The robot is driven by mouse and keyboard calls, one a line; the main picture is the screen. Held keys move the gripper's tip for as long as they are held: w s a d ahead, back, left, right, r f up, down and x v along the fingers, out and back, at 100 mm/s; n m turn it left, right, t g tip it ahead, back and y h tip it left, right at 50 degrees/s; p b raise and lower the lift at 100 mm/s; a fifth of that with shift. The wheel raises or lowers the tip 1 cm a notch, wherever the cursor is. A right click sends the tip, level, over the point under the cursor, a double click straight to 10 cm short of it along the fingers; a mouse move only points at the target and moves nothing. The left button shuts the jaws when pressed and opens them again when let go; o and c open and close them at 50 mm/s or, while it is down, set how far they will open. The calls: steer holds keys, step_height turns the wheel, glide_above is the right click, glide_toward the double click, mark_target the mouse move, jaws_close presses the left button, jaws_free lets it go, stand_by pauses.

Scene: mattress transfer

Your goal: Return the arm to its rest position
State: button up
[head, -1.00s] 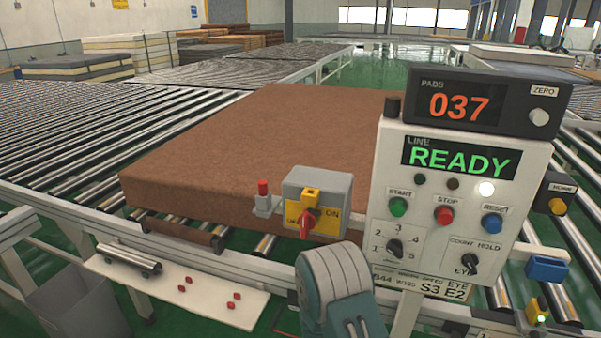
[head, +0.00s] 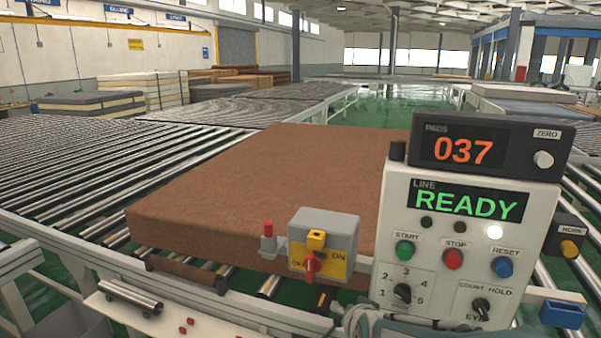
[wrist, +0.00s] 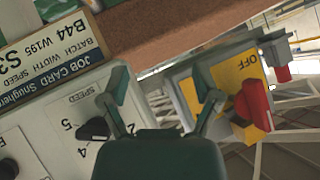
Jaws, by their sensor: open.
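My gripper (wrist: 165,98) shows in the wrist view with its two dark green fingers spread apart and nothing between them. Behind the fingers are the control panel (wrist: 60,150) and the grey switch box with a red handle (wrist: 256,104); I cannot tell whether the fingers touch either. In the head view only a part of my arm shows at the bottom edge, below the control panel (head: 440,240); the gripper itself is not clear there. The panel display (head: 465,200) reads READY and the counter (head: 480,150) reads 037.
A brown mattress (head: 280,180) lies on the roller conveyor (head: 60,170) behind the panel. The switch box (head: 330,235) stands in front of it. A white shelf (head: 215,326) with small red pieces is at lower left. Stacked mattresses (head: 150,90) stand farther back.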

steer(key=s+d+r+n+g, duration=0.2)
steer(key=s+r, duration=0.1)
steer(key=s, duration=0.8)
steer(key=s+d+r+n+g+h, duration=0.1)
steer(key=s+d+r+n+g, duration=0.1)
steer(key=s, duration=1)
steer(key=shift+d+r+g, duration=0.4)
steer(key=shift+d+g, duration=0.2)
steer(key=shift+g, duration=0.1)
